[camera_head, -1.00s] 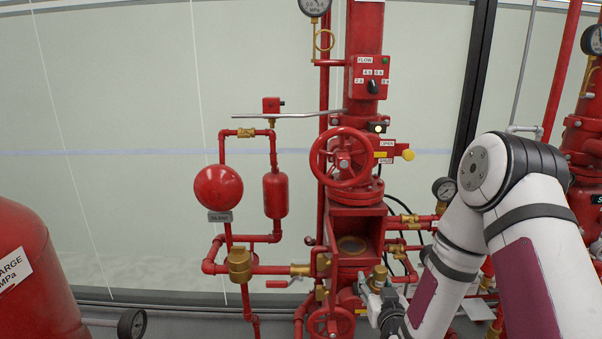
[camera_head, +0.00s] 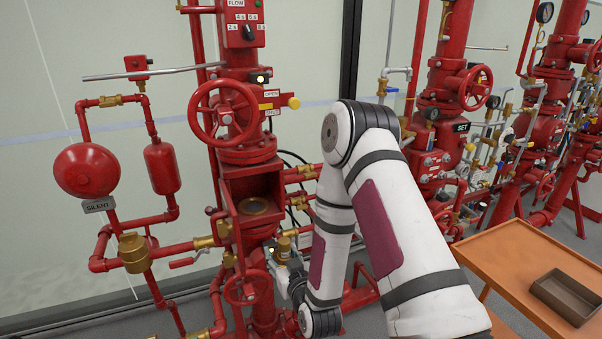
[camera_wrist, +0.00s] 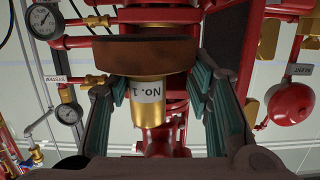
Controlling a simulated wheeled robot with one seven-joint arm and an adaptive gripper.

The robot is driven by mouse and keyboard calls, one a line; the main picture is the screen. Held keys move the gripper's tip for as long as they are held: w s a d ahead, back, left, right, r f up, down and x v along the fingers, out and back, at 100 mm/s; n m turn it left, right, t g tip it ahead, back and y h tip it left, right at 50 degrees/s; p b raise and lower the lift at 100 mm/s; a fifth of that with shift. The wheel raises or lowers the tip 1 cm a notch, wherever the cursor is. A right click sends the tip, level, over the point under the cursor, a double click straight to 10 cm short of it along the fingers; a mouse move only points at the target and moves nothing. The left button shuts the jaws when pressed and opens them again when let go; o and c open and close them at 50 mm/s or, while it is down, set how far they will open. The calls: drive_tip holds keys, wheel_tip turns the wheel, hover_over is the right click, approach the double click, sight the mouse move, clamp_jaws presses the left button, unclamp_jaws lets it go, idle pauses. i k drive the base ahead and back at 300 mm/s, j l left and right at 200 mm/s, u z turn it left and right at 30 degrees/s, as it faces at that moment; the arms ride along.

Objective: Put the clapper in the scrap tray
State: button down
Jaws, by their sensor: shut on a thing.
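My gripper (camera_head: 280,258) is low in front of the nearest red valve. In the wrist view my gripper (camera_wrist: 150,88) has its fingers closed at both sides of a part that I take for the clapper: a thick brown disc (camera_wrist: 160,56) with a brass stub (camera_wrist: 150,108) labelled "No. 1". Its brass also shows at the gripper in the head view (camera_head: 285,244). A shallow dark brown tray (camera_head: 552,304), the only tray in view, sits at the lower right; it looks empty. No label on it is readable.
The tray stands on an orange table (camera_head: 510,250) right of my arm. The valve's open red chamber (camera_head: 236,190) shows a brass ring (camera_head: 254,207) inside. Red pipes, a handwheel (camera_head: 222,112) and a red bell (camera_head: 88,170) crowd the left. More valves stand behind.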

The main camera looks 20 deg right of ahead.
sight(563, 299)
drive_tip(key=k+l, duration=0.25)
drive_tip(key=k+l+z, duration=0.15)
drive_tip(key=l, duration=0.25)
drive_tip(key=k+l, duration=0.3)
drive_tip(key=k+l+z, duration=0.15)
drive_tip(key=l, duration=0.25)
drive_tip(key=k+l, duration=0.3)
drive_tip(key=k+l+z, duration=0.15)
drive_tip(key=l, duration=0.3)
drive_tip(key=k+l, duration=0.2)
drive_tip(key=l, duration=0.2)
drive_tip(key=k+l+z, duration=0.15)
drive_tip(key=l, duration=0.25)
